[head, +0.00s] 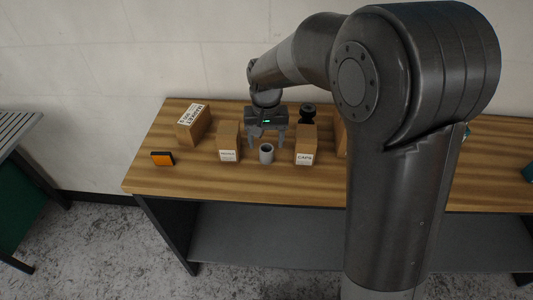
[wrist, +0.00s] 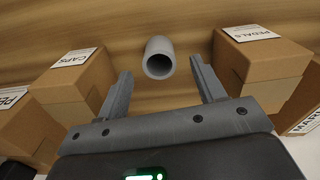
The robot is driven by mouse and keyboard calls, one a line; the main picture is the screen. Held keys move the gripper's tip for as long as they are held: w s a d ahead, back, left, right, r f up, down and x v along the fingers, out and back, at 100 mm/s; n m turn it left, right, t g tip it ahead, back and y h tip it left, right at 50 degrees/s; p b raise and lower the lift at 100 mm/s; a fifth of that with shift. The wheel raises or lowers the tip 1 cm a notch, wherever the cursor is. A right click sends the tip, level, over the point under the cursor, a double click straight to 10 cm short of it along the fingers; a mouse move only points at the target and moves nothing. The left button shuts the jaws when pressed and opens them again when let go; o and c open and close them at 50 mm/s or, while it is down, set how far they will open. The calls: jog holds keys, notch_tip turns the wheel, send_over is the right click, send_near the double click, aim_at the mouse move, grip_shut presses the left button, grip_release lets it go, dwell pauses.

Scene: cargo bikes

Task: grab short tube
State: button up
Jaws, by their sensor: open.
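My gripper (head: 266,141) is open and empty, just behind the tube in the head view. In the wrist view my gripper's two fingers (wrist: 160,76) are spread wide and do not appear to touch the tube. Nothing hides the tube in the wrist view.
A cardboard box (head: 229,142) labelled PEDALS in the wrist view and a CAPS box (head: 306,145) flank the tube closely. Another box (head: 193,125) and an orange item (head: 162,158) lie left. A dark round object (head: 308,113) stands behind. The bench front (head: 265,181) is clear.

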aim_at(266, 148)
notch_tip(266, 148, down, 5)
dwell(0.3)
jog(key=shift+c, duration=0.4)
jog(key=shift+w, duration=0.1)
jog(key=c, duration=1.1)
